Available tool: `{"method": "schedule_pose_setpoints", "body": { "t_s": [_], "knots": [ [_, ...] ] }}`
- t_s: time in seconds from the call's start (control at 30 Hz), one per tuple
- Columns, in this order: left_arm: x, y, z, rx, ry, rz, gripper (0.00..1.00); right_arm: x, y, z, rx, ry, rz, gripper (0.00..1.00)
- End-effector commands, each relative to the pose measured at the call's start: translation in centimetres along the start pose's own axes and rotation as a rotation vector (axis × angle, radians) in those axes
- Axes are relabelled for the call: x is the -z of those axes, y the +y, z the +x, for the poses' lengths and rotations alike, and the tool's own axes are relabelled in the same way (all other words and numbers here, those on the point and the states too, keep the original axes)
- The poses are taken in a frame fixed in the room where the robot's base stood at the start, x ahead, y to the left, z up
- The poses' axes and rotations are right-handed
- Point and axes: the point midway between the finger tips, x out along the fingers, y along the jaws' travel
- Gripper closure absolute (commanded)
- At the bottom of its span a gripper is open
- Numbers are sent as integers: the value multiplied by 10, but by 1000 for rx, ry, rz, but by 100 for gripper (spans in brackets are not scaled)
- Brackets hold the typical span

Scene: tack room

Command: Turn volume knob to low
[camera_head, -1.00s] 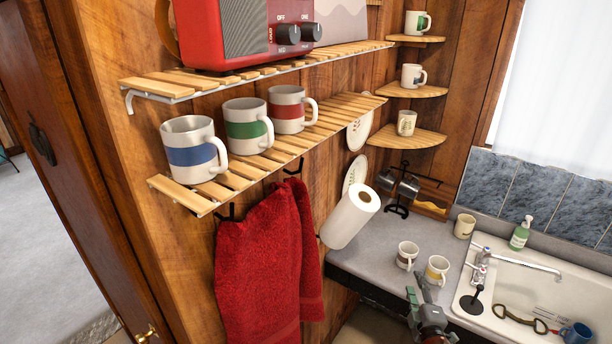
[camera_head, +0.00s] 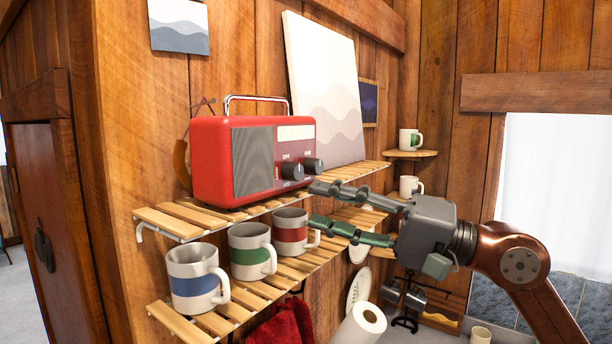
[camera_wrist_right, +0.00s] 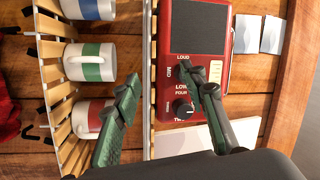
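The red radio (camera_head: 213,160) stands on the upper slatted shelf, its two black knobs at the lower right of its front. The second knob (camera_wrist_right: 182,109) is marked FOUR. My right gripper (camera_head: 317,204) is open and empty, with spread fingers. Its upper fingertip is close to the knobs and partly covers the volume knob in the wrist view; I cannot tell whether it touches. My left gripper is out of view.
Three mugs with blue (camera_head: 194,284), green (camera_head: 251,255) and red (camera_head: 290,235) bands stand on the lower shelf (camera_head: 215,322), close below my right gripper. A canvas picture (camera_head: 325,90) leans behind the radio. Paper towel (camera_head: 362,325) is lower down.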

Motion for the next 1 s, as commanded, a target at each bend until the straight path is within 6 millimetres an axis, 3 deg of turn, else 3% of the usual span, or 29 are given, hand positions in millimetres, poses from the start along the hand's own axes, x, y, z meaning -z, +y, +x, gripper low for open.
{"method": "schedule_pose_setpoints", "body": {
  "t_s": [0.03, 0.1, 0.37, 0.8, 1.0],
  "knots": [
    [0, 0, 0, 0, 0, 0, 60, 2, -18, -5, -49, 18, -123, 61],
    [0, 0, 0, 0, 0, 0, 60, 4, -32, -12, -112, 36, -256, 61],
    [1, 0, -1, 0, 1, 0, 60, 12, -52, -26, -227, 68, -467, 61],
    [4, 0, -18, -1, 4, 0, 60, 18, -42, 33, -226, 66, -470, 61],
    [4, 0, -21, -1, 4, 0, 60, 20, -39, 45, -226, 68, -469, 61]
  ]
}}
